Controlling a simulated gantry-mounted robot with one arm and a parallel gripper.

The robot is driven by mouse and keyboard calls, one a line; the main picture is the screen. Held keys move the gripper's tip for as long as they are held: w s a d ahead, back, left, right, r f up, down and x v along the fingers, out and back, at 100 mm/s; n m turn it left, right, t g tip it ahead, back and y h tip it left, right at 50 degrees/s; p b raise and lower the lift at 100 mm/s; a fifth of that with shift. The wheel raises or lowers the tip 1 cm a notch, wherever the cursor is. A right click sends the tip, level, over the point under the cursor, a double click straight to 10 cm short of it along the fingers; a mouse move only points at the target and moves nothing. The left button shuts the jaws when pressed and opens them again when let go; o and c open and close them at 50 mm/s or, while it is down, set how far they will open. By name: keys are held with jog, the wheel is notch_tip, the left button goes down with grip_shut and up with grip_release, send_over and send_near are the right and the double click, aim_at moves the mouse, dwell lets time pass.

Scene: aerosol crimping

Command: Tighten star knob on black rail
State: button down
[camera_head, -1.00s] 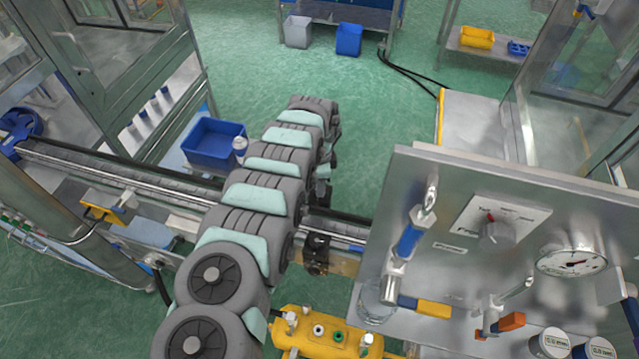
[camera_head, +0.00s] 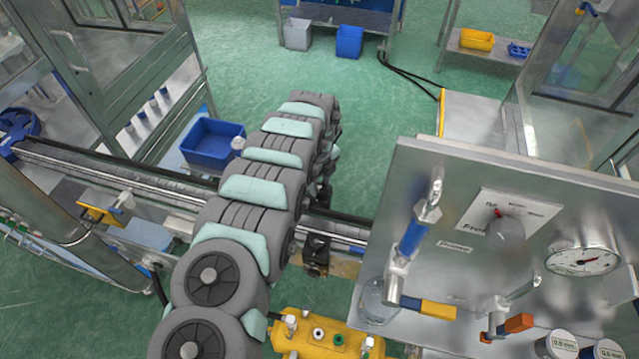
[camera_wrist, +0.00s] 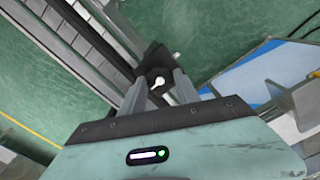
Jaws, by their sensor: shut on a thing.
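The black star knob (camera_wrist: 154,64) shows in the wrist view between my fingertips, with a pale round spot at its middle. My gripper (camera_wrist: 160,82) is shut on it, one grey finger on either side. Part of the knob is hidden by the fingers. The black rail (camera_wrist: 92,38) runs diagonally from the upper left towards the knob. In the head view the rail (camera_head: 340,217) crosses behind my arm, and my arm hides the gripper. A small black clamp block (camera_head: 317,250) sits at the conveyor's near side, just right of my arm.
A steel panel with a gauge (camera_head: 583,260) and valves stands close on the right. A yellow manifold (camera_head: 325,338) is at the bottom. A blue bin (camera_head: 212,147) stands left of my arm beyond the conveyor. Open green floor lies behind.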

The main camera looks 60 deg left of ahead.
aim_at(320, 187)
jog(key=shift+m, duration=0.5)
jog(key=c, duration=0.9)
grip_release()
jog(key=shift+r, duration=0.1)
notch_tip(320, 187, up, 11)
jog(key=shift+b, duration=0.4)
jog(key=shift+f, duration=0.2)
